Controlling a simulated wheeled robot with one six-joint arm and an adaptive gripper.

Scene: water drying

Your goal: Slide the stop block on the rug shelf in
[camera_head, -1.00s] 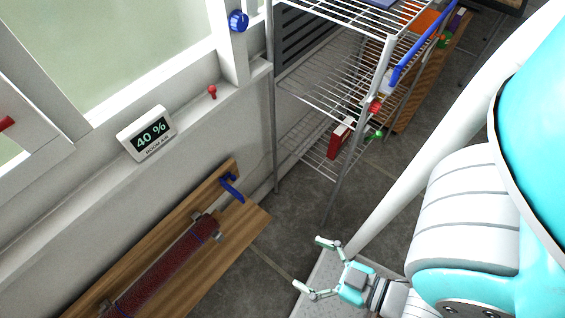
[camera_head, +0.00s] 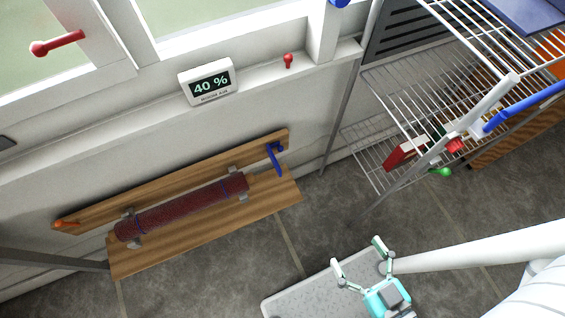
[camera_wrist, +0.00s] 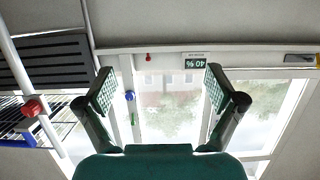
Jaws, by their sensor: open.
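The wooden rug shelf (camera_head: 270,205) is low against the wall at the left in the head view. A rolled dark red rug (camera_head: 185,205) lies on it between grey brackets. A blue lever-shaped piece (camera_head: 275,158) is at the shelf's right end, and a small orange piece (camera_head: 66,224) is at the left end of its back board. I cannot tell which of these is the stop block. My gripper (camera_head: 357,252) is open and empty, to the right of the shelf and apart from it. The wrist view also shows the open fingers (camera_wrist: 158,90), facing the window.
A wire rack (camera_head: 395,110) with a red box (camera_head: 405,151) stands at the right. A humidity display (camera_head: 208,82) and a red knob (camera_head: 288,61) are on the window ledge. Grey tiled floor (camera_head: 235,255) lies clear in front of the shelf.

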